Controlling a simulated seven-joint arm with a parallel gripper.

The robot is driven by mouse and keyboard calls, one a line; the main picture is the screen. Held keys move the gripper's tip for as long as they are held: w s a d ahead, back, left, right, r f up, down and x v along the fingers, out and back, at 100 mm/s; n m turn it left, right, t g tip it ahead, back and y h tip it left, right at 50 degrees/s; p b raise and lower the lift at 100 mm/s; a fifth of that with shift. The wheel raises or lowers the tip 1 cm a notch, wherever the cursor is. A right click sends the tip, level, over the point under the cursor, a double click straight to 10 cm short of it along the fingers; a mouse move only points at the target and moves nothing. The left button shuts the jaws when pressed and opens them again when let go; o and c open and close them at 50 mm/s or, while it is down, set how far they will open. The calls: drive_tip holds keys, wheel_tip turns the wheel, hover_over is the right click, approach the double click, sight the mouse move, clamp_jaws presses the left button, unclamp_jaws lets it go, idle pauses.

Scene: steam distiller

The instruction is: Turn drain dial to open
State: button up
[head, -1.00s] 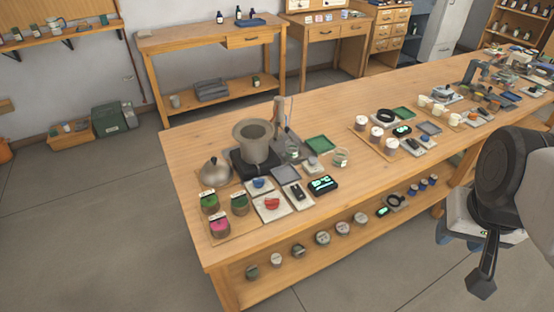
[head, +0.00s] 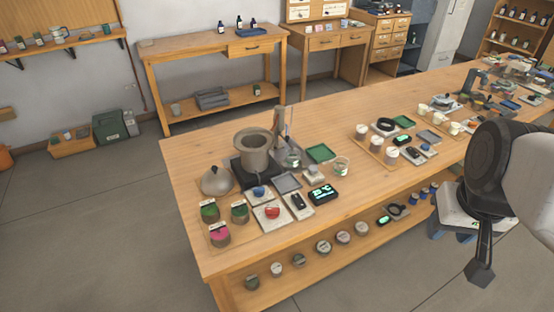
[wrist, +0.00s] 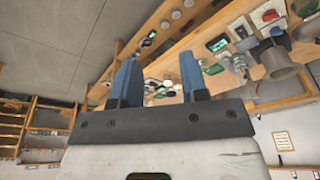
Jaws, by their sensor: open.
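The distiller's wide grey pot (head: 254,152) stands on a dark base on the near left part of the workbench. A blue knob (head: 259,192) sits on a small plate in front of it, and a red knob (head: 272,212) on a pale plate nearer the bench's front edge. I cannot tell which of these is the drain dial, nor its setting. My gripper (wrist: 160,72) shows two blue fingers spread apart with nothing held between them. It is well away from the knobs, which lie at the upper right of the wrist view; the red one shows there (wrist: 269,15).
Near the knobs are a kettle-like vessel (head: 216,180), lidded jars (head: 220,235), a black display box (head: 322,194) and a green tray (head: 320,153). More cups and trays stand further right. The bench's front left corner (head: 208,272) is bare.

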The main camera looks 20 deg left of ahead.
drive_tip(key=w+a+f+n+y, duration=0.1)
drive_tip(key=w+a+n, duration=0.4)
drive_tip(key=w+a, duration=0.4)
drive_tip(key=n+g+y, duration=0.3)
drive_tip(key=n+g, duration=0.1)
drive_tip(key=n, duration=1.1)
approach(255, 188)
drive_tip(key=shift+s+a+f, duration=0.15)
drive_tip(key=shift+a+f, duration=0.1)
drive_tip(key=shift+f, duration=0.4)
drive_tip(key=shift+f, duration=0.1)
drive_tip(key=shift+x, duration=3.75)
